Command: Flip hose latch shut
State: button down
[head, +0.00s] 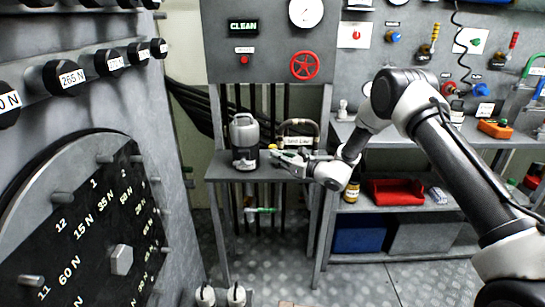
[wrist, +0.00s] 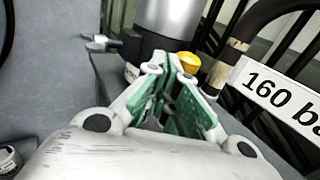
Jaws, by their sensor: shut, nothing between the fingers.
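My gripper (head: 276,153) is over the small grey shelf, just right of a grey and black canister. In the wrist view its green-padded fingers (wrist: 170,72) are shut with nothing held. Just beyond the fingertips is a yellow knob or cap (wrist: 188,62); I cannot tell whether they touch. Left of it a dark fitting with a grey lever-like piece (wrist: 98,43) sticks out beside the cylinder. A dark hose (wrist: 262,22) with a tan band comes down at the right. I cannot tell which part is the latch or how it stands.
The canister (head: 244,142) stands on the shelf (head: 222,172). A white label (wrist: 285,95) reading "160 ba" is close right of my gripper. Behind are dark vertical pipes. A bench with a red bin (head: 395,192) is at the right; a large dial panel (head: 90,230) is at the left.

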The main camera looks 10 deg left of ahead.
jog(key=v, duration=1)
